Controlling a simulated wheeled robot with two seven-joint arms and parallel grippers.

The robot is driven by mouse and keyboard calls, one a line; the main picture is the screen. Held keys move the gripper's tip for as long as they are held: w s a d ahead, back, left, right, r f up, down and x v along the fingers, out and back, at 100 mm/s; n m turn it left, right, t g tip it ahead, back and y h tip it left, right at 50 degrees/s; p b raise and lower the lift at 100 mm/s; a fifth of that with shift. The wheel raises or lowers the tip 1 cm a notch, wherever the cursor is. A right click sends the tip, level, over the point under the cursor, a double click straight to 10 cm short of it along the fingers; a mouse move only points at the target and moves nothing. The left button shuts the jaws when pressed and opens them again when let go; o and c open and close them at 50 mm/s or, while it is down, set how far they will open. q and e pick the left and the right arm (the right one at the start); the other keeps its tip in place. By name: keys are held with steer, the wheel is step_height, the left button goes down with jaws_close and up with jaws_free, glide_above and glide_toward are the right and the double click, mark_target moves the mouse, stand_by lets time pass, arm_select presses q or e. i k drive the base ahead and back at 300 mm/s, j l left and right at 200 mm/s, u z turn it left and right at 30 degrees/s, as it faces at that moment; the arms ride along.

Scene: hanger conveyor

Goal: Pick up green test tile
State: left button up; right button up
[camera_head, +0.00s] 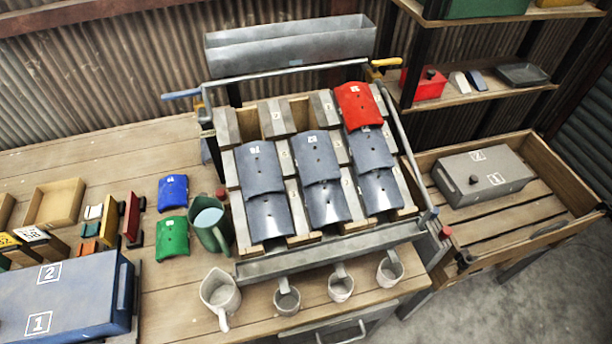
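The green test tile (172,238) lies on the wooden workbench, left of centre, just in front of a blue tile (173,191). It is a curved tile with small marks on it. A green jug (209,226) stands close to its right. No gripper or arm of mine shows in this view, so I cannot see where either is relative to the tile.
A tilted rack (250,270) holds several grey tiles and one red tile (357,106). A white jug (220,294) and several small cups stand in front. A blue toolbox (70,300) is at lower left.

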mark_target(175, 228)
steer(key=j+u, duration=0.15)
steer(key=u, duration=0.35)
steer(key=k+j+u, duration=0.1)
steer(key=u, duration=0.4)
steer(key=i+j, duration=0.05)
steer(key=j, duration=0.05)
